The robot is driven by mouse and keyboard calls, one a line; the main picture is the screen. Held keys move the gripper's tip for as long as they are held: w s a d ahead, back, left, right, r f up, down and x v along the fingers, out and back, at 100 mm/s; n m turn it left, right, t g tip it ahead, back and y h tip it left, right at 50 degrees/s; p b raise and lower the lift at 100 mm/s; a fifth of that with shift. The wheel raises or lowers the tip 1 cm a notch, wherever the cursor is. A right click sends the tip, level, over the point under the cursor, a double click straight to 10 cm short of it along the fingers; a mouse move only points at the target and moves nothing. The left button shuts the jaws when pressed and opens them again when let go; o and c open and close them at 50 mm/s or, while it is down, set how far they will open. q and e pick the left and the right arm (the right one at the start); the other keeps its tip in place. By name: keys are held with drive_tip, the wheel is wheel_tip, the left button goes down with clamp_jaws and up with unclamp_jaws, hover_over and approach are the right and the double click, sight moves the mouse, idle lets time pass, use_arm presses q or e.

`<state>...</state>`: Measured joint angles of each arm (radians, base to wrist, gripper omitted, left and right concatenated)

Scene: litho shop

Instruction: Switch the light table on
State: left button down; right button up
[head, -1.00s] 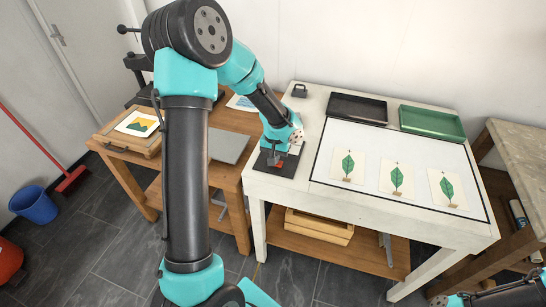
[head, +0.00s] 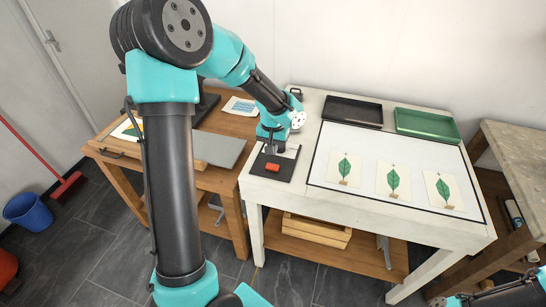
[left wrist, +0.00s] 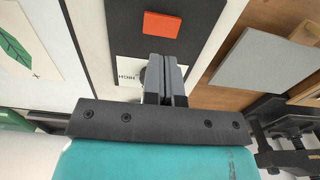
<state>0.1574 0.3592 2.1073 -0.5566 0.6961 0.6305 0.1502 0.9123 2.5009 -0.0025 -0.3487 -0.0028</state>
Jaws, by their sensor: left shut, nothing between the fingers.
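The white light table (head: 285,200) stands at the centre right, with a pale panel (head: 375,205) framed in black. I cannot tell whether the panel is lit. At its left end is a dark control plate (head: 285,176) with an orange-red switch (head: 272,168). In the left wrist view the switch (left wrist: 161,24) lies beyond my fingertips, uncovered. A label reading "HIGH" (left wrist: 127,72) and part of a round knob are beside the fingers. My left gripper (head: 273,148) is shut and empty, over the plate's back part. My right gripper (head: 440,300) is at the bottom right, its jaws unclear.
Three leaf prints (head: 393,181) lie on the panel. A black tray (head: 352,111) and a green tray (head: 427,124) sit along the back edge. A wooden table (head: 225,178) with a grey plate (head: 218,150) stands to the left. A stone-topped bench (head: 520,150) is at the right.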

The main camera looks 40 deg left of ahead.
use_arm(q)
wheel_tip(320, 180, up, 8)
hover_over(269, 166)
drive_tip(key=d, duration=0.1)
drive_tip(key=shift+w+d+f, duration=0.1)
drive_tip(key=shift+w, duration=0.35)
drive_tip(key=shift+s+a+f, duration=0.15)
drive_tip(key=shift+s+a, duration=0.25)
drive_tip(key=shift+a, duration=0.2)
wheel_tip(269, 166, down, 14)
drive_tip(key=shift+f, duration=0.1)
idle(0.4)
